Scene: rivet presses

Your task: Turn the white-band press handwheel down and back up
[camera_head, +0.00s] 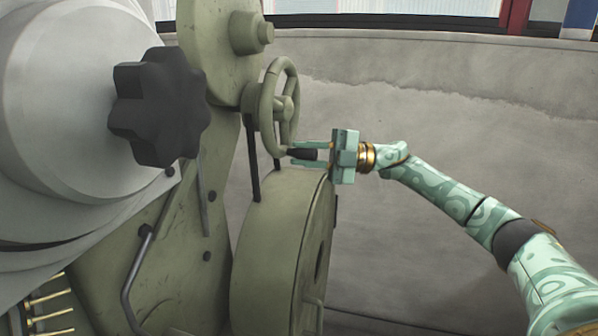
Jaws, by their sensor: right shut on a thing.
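An olive-green press (222,200) fills the left and middle of the head view. Its spoked green handwheel (267,107) stands upright on the press's right side, with a dark handle (301,155) low on the rim. My right gripper (307,154) reaches in from the right and is shut on this dark handle, with a finger above and a finger below it. No white band shows on the visible part of the press. My left gripper is not in view.
A large black lobed knob (158,107) on a pale grey housing (70,110) stands close at the left. A round green drum (283,255) lies just below the gripper. A bent dark lever (137,280) is at lower left. The grey wall (450,130) behind is bare.

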